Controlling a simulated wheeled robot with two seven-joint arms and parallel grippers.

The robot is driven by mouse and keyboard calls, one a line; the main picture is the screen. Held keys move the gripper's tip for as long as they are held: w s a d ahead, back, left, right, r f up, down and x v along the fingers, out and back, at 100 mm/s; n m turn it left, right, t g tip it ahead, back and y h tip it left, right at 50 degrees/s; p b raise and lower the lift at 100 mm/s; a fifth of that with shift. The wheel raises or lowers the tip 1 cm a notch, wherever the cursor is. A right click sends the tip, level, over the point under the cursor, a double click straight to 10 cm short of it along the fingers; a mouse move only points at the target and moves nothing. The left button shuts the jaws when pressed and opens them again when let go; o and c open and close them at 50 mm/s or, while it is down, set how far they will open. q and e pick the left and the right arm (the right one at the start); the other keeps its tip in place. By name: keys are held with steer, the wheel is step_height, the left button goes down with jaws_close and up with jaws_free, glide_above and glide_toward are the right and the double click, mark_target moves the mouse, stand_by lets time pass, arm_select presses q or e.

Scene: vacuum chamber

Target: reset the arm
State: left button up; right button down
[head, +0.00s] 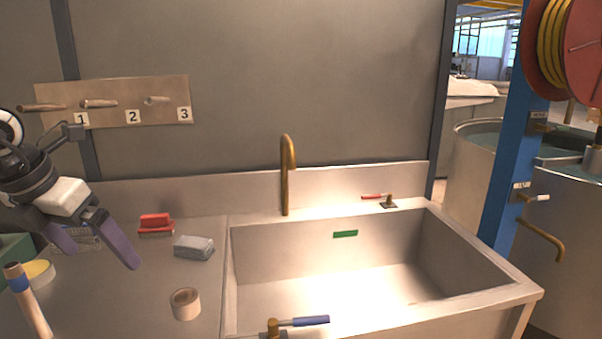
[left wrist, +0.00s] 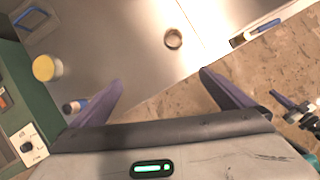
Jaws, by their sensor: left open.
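My left gripper (head: 98,245) comes in from the left in the head view, above the left part of the steel counter. Its two purple fingers are spread apart with nothing between them. In the left wrist view the open fingers (left wrist: 160,88) show over the counter's front edge and the floor.
A steel sink (head: 480,300) with a brass faucet (head: 286,175) fills the middle. On the counter are a red brush (head: 155,222), a grey block (head: 194,247), a tape roll (head: 185,304) and a wooden handle (head: 30,305). A numbered peg board (head: 150,112) hangs behind.

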arm_select(q)
steer(key=s+d+f+n+h, duration=0.1)
steer(key=s+d+f+h, duration=0.1)
steer(key=d+h, duration=0.6)
steer(key=s+d+f+n+t+h, duration=0.1)
steer(key=d+f+n+h, duration=0.2)
steer(key=d, duration=1)
steer(key=s+d+f+h, duration=0.2)
steer(key=d+h, duration=0.5)
steer(key=d, duration=0.3)
steer(key=s+a+f+n+t+y, duration=0.1)
steer(key=a+f+n+t+y, duration=0.5)
steer(key=f+n, duration=0.6)
steer(key=s+a+f+n+t+y, duration=0.1)
steer(key=a+f+n+t+y, duration=0.3)
steer(key=f+n+y, duration=0.7)
steer(key=s+a+f+n+g, duration=0.2)
steer(key=s+f+n+g, duration=0.55)
steer(key=s+f, duration=0.75)
step_height(320, 180, down, 8)
steer(key=s+d+n+h+b, duration=0.1)
steer(key=b, duration=0.8)
steer(key=shift+d+f+t+b, duration=0.2)
steer(key=shift+d+t+b, duration=0.1)
steer(key=shift+t+b, duration=0.1)
arm_select(e)
step_height(320, 180, down, 9)
steer(key=a, duration=0.1)
steer(key=shift+s+r, duration=0.15)
steer(key=shift+r, duration=0.05)
